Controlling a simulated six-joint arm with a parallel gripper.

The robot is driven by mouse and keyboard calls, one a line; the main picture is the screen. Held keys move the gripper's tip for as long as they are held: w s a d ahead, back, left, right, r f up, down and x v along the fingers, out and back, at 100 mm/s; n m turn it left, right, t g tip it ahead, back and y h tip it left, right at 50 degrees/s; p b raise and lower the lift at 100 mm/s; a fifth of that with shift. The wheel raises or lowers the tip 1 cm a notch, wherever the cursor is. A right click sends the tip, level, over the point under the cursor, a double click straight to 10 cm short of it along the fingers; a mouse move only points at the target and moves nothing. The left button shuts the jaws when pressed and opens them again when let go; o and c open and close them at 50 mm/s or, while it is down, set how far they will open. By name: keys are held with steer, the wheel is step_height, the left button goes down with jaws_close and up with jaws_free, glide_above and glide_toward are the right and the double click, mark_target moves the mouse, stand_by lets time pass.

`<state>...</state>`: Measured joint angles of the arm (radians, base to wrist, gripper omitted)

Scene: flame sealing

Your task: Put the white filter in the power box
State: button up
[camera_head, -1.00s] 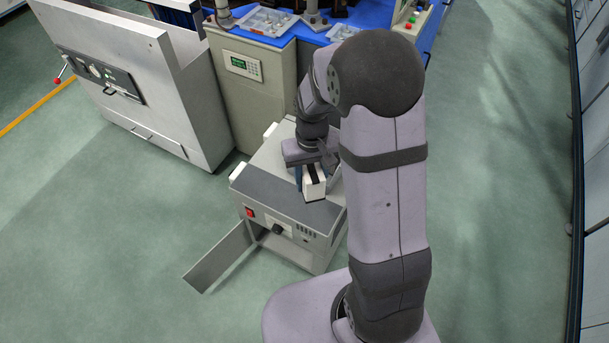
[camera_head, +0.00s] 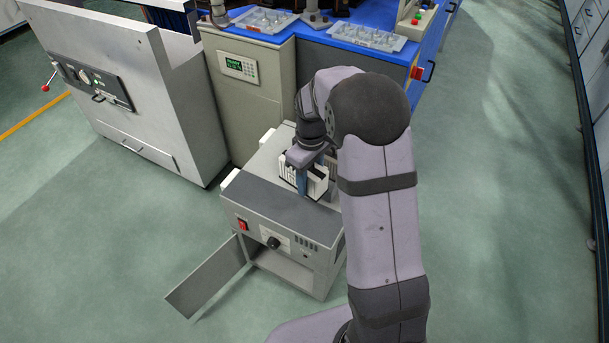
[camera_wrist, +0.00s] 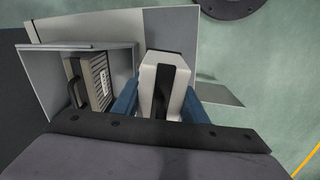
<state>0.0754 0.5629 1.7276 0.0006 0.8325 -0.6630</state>
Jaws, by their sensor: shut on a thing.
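The white filter is a white block with a black stripe in the wrist view (camera_wrist: 165,78); in the head view its ribbed side (camera_head: 315,183) shows. My gripper (camera_wrist: 158,105) has blue fingers shut on its two sides. In the head view my gripper (camera_head: 302,176) holds the filter upright over the top of the grey power box (camera_head: 270,200). I cannot tell the exact gap beneath it. In the wrist view, an open compartment (camera_wrist: 122,60) beside the filter holds a beige ribbed unit with a black handle (camera_wrist: 97,82).
The power box's front door (camera_head: 207,285) hangs open to the left, over green floor. A grey cabinet (camera_head: 243,105) with a display stands behind the box. A white machine (camera_head: 150,100) stands at the back left. Trays (camera_head: 368,37) lie on the blue bench. Floor at the right is clear.

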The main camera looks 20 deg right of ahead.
mark_target(309, 210)
steer(key=shift+s+n, duration=0.2)
steer(key=shift+n, duration=0.9)
steer(key=shift+f+b, duration=0.85)
steer(key=shift+f, duration=4.15)
steer(key=shift+f, duration=0.15)
steer(key=o, duration=1.1)
step_height(309, 210, up, 12)
steer(key=shift+r+p, duration=0.15)
steer(key=shift+p, duration=0.9)
